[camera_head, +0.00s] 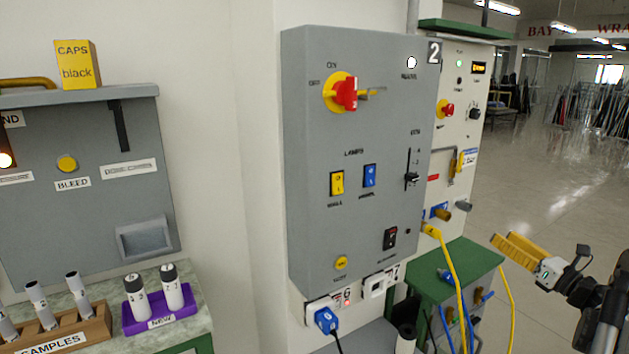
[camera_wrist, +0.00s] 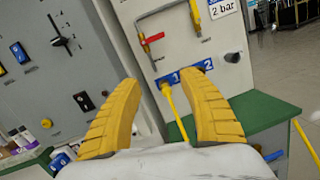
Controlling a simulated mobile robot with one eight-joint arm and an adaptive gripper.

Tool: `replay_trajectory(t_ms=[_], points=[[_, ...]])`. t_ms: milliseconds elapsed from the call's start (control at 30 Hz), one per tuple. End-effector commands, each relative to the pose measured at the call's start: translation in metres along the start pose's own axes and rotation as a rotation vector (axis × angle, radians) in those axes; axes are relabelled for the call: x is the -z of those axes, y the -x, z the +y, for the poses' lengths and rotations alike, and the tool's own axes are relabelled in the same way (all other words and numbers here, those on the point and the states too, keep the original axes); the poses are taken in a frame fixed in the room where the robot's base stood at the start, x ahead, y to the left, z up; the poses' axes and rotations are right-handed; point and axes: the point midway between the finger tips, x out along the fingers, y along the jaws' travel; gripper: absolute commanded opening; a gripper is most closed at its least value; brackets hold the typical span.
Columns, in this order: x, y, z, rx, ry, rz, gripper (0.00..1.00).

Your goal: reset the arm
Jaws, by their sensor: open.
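My gripper (camera_head: 520,255) is at the right of the head view, with its yellow fingers pointing left toward the panels. In the wrist view my gripper (camera_wrist: 162,112) shows two yellow ribbed fingers spread wide apart. Nothing is between the fingers. Behind the gap stands a pale panel with a blue strip marked 1 and 2 (camera_wrist: 184,73). A yellow hose (camera_wrist: 175,110) hangs from the port marked 1. The fingers look apart from the panel, but the exact distance cannot be told.
A grey control box (camera_head: 365,240) with a red rotary switch (camera_head: 346,93) is on the wall. A green-topped cabinet (camera_head: 455,268) stands below the pale panel, with yellow hoses in front. At left are a sample rack (camera_head: 65,340) and a purple holder (camera_head: 160,312). Open floor (camera_head: 560,170) lies behind right.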

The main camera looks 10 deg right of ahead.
Motion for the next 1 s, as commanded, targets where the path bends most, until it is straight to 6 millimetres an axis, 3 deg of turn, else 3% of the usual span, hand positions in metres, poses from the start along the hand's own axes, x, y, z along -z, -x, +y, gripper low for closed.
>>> replay_trajectory(t_ms=[267, 400, 533, 633, 733, 900, 1000], points=[[-0.097, -0.058, 0.050, 0.130, -0.343, -0.203, 0.49], [-0.147, -0.078, 0.095, 0.230, -0.694, -0.355, 0.49], [-0.161, -0.076, 0.141, 0.338, -1.086, -0.477, 0.49], [-0.146, -0.061, 0.180, 0.436, -1.398, -0.544, 0.49], [-0.111, -0.037, 0.225, 0.559, -1.709, -0.586, 0.49], [-0.021, 0.023, 0.313, 0.850, -2.183, -0.600, 0.49], [0.029, 0.062, 0.363, 1.045, -2.379, -0.584, 0.49]])
